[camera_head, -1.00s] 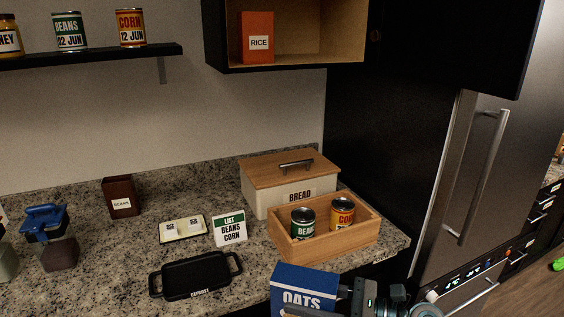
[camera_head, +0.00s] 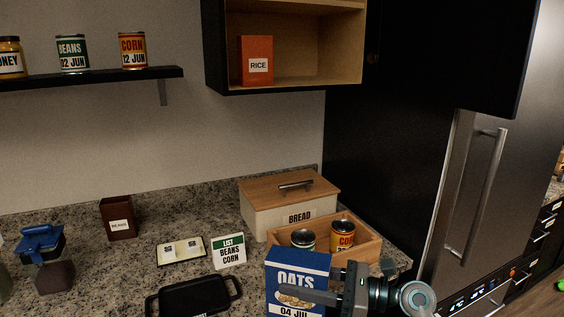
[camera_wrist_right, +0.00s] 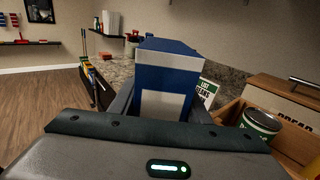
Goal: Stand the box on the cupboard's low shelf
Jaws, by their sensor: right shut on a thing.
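A blue and white oats box (camera_head: 297,270), labelled "04 JUL", stands upright in my right gripper (camera_head: 312,297) at the bottom of the head view. The gripper is shut on the box, in front of the wooden crate. The box (camera_wrist_right: 166,75) also shows between the fingers in the right wrist view. The open cupboard (camera_head: 310,60) is at the upper middle. A red rice box (camera_head: 256,60) stands on its low shelf (camera_head: 300,82), toward the left, with bare shelf to its right. My left gripper is not in view.
A wooden crate (camera_head: 365,252) holds bean and corn cans behind the oats box. A bread box (camera_head: 262,217) stands behind it. A list card (camera_head: 229,251) and a black dish (camera_head: 190,297) are to the left. The cupboard's open door (camera_head: 445,50) hangs at the right.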

